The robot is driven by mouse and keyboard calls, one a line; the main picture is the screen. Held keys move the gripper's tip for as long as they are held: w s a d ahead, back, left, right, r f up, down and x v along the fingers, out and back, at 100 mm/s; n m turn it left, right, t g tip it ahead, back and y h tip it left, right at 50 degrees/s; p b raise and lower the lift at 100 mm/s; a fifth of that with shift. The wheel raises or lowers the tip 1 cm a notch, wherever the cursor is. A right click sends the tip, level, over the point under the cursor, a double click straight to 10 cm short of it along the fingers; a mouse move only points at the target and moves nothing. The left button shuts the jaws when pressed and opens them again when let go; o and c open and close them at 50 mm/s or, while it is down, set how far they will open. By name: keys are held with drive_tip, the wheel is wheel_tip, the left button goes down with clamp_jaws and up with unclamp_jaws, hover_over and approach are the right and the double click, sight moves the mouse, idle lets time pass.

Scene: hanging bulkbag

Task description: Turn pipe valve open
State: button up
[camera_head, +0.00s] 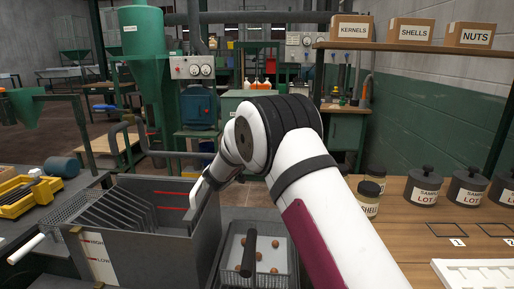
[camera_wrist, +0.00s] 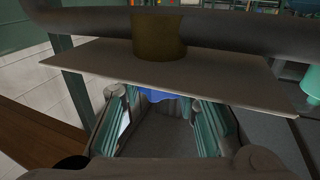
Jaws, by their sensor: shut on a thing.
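In the wrist view, my gripper (camera_wrist: 160,104) has its teal-padded fingers on both sides of a blue piece (camera_wrist: 165,95). It looks like the valve handle and shows only partly, below a flat grey plate (camera_wrist: 100,65). A brass-coloured fitting (camera_wrist: 158,35) sits on a grey pipe (camera_wrist: 235,30) above the plate. The fingers are shut on the blue piece; the contact itself is hard to see. In the head view, my arm comes down beside the grey tank, and the fingers and the held piece are hidden.
The grey tank (camera_head: 150,243) marked HIGH and LOW stands at the front left. A wire basket (camera_head: 285,262) with several brown nuts is right of it. Dark jars (camera_head: 422,190) stand on the wooden bench (camera_head: 400,235) at right. Labelled boxes sit on the shelf above.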

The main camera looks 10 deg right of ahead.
drive_tip(key=shift+r, duration=0.15)
drive_tip(key=o, duration=1.2)
wheel_tip(320, 180, up, 10)
drive_tip(key=shift+f, duration=0.1)
